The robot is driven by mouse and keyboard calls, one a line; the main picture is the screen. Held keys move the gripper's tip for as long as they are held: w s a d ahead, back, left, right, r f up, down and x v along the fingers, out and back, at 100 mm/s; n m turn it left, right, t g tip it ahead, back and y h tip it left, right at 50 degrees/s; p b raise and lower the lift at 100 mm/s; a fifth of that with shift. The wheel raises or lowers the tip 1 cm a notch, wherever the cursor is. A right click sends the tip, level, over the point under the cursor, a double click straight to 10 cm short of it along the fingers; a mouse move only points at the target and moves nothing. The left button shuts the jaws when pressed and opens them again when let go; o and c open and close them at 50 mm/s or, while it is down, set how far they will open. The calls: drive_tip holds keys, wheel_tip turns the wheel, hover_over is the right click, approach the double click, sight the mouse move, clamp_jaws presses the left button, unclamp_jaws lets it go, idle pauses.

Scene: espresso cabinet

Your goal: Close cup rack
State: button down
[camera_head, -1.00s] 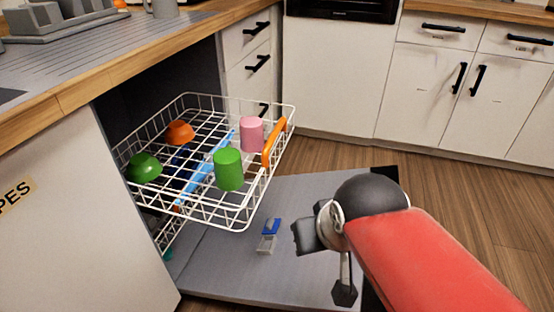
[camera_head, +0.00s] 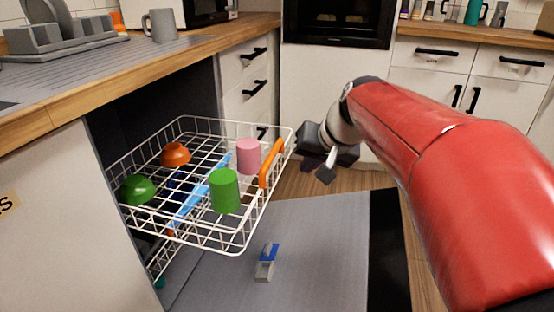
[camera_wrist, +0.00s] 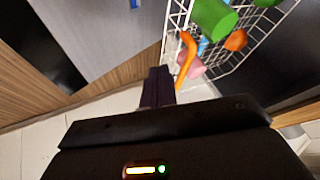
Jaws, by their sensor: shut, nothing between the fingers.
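The cup rack (camera_head: 240,232) is a white wire basket pulled out of the dark cabinet opening, with an orange handle (camera_head: 271,164) on its outer side. It holds a green cup (camera_head: 225,191), a pink cup (camera_head: 248,156), an orange bowl (camera_head: 175,153), a green bowl (camera_head: 138,189) and a long blue item (camera_head: 202,194). My gripper (camera_head: 313,165) is to the right of the handle, apart from it, shut and empty. In the wrist view, the shut dark fingers (camera_wrist: 158,84) appear just left of the orange handle (camera_wrist: 186,61).
The lowered grey door (camera_head: 315,250) lies below the rack, with a small blue and grey object (camera_head: 266,262) on it. The wooden counter (camera_head: 150,62) overhangs the opening. White drawers (camera_head: 246,93) stand behind the rack, and an oven (camera_head: 337,25) is further back.

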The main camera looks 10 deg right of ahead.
drive_tip(key=w+d+m, duration=0.1)
drive_tip(key=w+d, duration=0.4)
drive_tip(key=w, duration=0.3)
drive_tip(key=w+a+f+b, duration=0.1)
drive_tip(key=w+a+f, duration=0.5)
drive_tip(key=w, duration=0.1)
drive_tip(key=shift+w+f+t+y, duration=0.25)
drive_tip(key=shift+f+t+y, duration=0.05)
drive_tip(key=shift+t, duration=0.1)
